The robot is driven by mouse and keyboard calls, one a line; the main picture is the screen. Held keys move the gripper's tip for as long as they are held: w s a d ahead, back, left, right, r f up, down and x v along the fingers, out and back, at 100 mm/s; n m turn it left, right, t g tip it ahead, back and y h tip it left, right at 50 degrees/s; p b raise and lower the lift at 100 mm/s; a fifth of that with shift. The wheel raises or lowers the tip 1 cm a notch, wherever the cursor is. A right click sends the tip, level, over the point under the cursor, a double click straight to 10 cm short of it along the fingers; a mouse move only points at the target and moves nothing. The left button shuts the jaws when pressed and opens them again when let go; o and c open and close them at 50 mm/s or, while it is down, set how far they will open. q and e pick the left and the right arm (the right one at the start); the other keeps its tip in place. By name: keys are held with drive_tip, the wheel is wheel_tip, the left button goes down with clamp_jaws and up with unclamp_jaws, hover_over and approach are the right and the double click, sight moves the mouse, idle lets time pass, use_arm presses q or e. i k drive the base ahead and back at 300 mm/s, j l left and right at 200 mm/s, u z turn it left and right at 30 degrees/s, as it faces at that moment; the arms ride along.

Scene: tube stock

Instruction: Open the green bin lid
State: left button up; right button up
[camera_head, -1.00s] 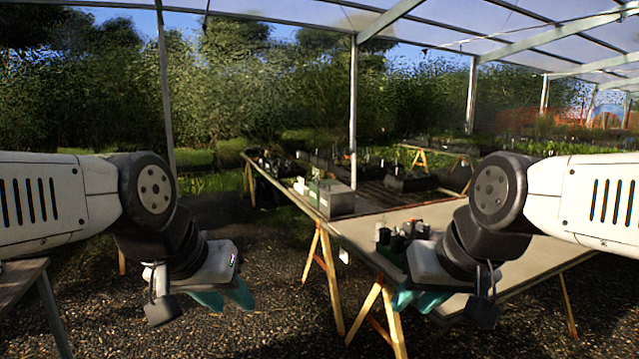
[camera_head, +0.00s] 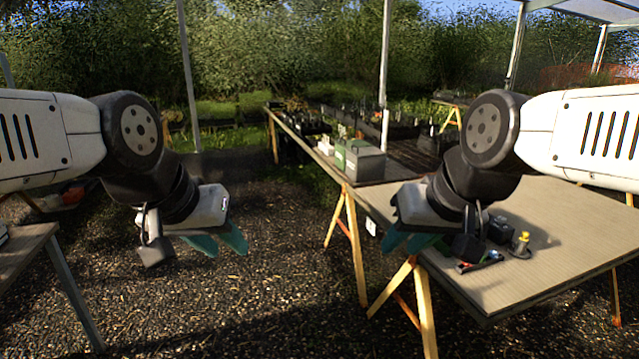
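A box with a grey front and a green left side (camera_head: 341,156) stands on the long table beyond my arms. It looks like the green bin; its top appears closed, but it is too small to tell the lid clearly. My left gripper (camera_head: 228,252) hangs over the gravel, left of the table, with its teal fingers apart and empty. My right gripper (camera_head: 398,250) is at the table's near left edge in the picture, nearer to me than the box. Its teal fingers look apart, with nothing seen between them. Neither gripper touches the box.
The near part of the table (camera_head: 565,215) is mostly bare. A dark block (camera_head: 500,230) and a yellow-topped item (camera_head: 522,243) lie beside my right gripper. Plant trays fill the table's far end. Another table (camera_head: 22,255) stands at the left. Gravel between is free.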

sight(353, 141)
drive_tip(key=i, duration=2.2)
drive_tip(key=i+u, duration=0.1)
drive_tip(key=i, duration=0.45)
drive_tip(key=i+l+u, duration=0.1)
drive_tip(key=i, duration=0.45)
drive_tip(key=i+l+u, duration=0.1)
drive_tip(key=i, duration=0.4)
